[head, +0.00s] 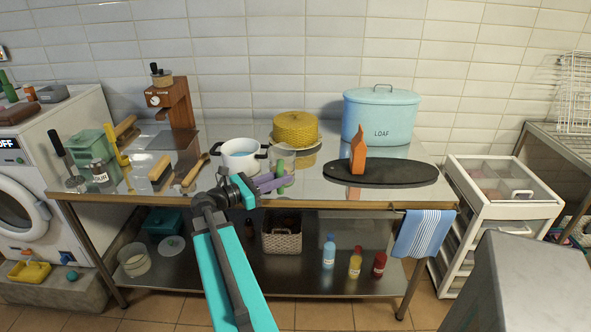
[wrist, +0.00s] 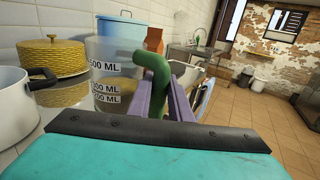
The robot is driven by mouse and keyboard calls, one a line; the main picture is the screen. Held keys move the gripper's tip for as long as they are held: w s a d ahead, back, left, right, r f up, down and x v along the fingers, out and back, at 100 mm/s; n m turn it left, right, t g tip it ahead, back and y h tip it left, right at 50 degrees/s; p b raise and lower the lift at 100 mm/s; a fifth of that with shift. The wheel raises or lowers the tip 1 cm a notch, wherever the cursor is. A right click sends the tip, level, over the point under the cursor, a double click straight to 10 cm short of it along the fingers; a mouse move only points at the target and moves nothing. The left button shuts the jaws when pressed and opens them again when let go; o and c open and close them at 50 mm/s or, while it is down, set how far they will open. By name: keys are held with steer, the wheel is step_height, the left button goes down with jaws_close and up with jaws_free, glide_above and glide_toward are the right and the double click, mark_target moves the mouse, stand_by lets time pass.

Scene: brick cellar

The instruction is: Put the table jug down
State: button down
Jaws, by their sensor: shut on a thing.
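The table jug (wrist: 107,72) is a clear measuring jug with ML marks and a green handle (wrist: 152,68), and it holds a little tan content low down. In the head view the jug (head: 284,163) is small and partly hidden by my gripper (head: 273,182), near the front edge of the steel table (head: 330,196). My gripper's purple fingers (wrist: 162,92) are shut on the green handle in the wrist view. The jug looks upright. I cannot tell whether its base touches the table top.
A white pot (head: 240,155) stands close to the left of the jug. A yellow woven cake cover (head: 295,128) and a blue loaf tin (head: 380,115) stand behind. A black oval board (head: 400,173) with an orange grater-like object (head: 358,150) lies to the right.

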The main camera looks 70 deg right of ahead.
steer(key=d+f+p, duration=0.1)
steer(key=d+p, duration=0.1)
steer(key=d, duration=1.2)
steer(key=shift+w+f, duration=0.15)
steer(key=shift+w, duration=0.3)
steer(key=shift+f+p, duration=0.75)
steer(key=shift+f, duration=1)
steer(key=shift+f, duration=0.1)
steer(key=c, duration=1.6)
jaws_free()
steer(key=b+v, duration=0.2)
steer(key=v, duration=1)
